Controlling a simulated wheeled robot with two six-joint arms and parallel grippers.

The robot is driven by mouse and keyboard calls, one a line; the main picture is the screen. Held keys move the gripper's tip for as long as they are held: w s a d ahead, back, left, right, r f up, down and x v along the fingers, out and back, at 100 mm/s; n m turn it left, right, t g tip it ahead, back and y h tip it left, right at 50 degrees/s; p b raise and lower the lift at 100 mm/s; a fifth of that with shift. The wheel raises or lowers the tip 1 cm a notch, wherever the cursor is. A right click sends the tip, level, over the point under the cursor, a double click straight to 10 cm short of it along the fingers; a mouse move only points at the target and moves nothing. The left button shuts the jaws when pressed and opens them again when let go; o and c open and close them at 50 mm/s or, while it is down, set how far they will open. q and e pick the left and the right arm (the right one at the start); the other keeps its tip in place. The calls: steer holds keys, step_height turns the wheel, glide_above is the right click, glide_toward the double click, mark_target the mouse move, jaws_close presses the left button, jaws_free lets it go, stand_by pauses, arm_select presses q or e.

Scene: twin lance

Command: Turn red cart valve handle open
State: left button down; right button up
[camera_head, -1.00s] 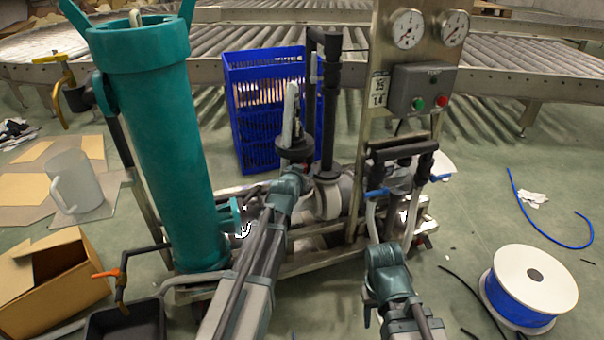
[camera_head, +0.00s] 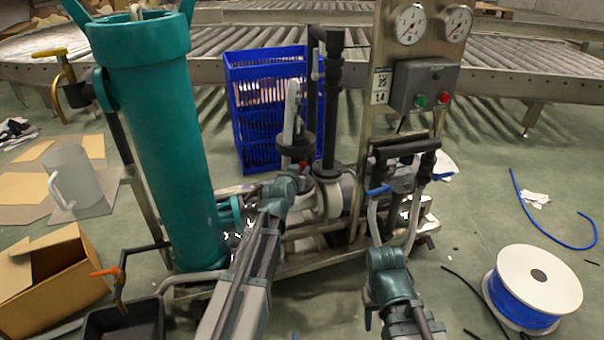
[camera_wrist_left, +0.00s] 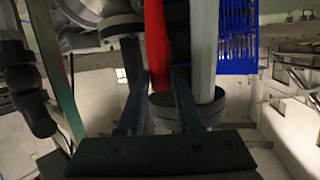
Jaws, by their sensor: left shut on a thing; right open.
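The red valve handle (camera_wrist_left: 156,45) stands long and upright in the left wrist view, between the two dark fingers of my left gripper (camera_wrist_left: 160,100). The fingers are shut on it. In the head view, only a small red part of the handle (camera_head: 303,167) shows beyond my left gripper (camera_head: 297,176), below a dark disc on the cart; the grip itself is mostly hidden there. My right gripper (camera_head: 391,235) is open, low in front of the cart's right part, near a blue lever (camera_head: 379,190). Its fingertips are hard to make out.
A teal cylinder (camera_head: 155,140) stands on the cart at left. A grey pipe (camera_wrist_left: 204,45) stands close right of the red handle. The gauge panel (camera_head: 425,85) rises behind my right arm. A blue crate (camera_head: 250,110) is behind the cart; a cable spool (camera_head: 535,285) lies at right.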

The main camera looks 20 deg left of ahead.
arm_select(q)
steer(key=shift+s+a+f+n+b, duration=0.1)
steer(key=shift+s+a+n+b, duration=0.05)
steer(key=shift+n+b, duration=0.15)
arm_select(e)
steer(key=shift+f, duration=0.55)
arm_select(q)
steer(key=c, duration=0.6)
jaws_free()
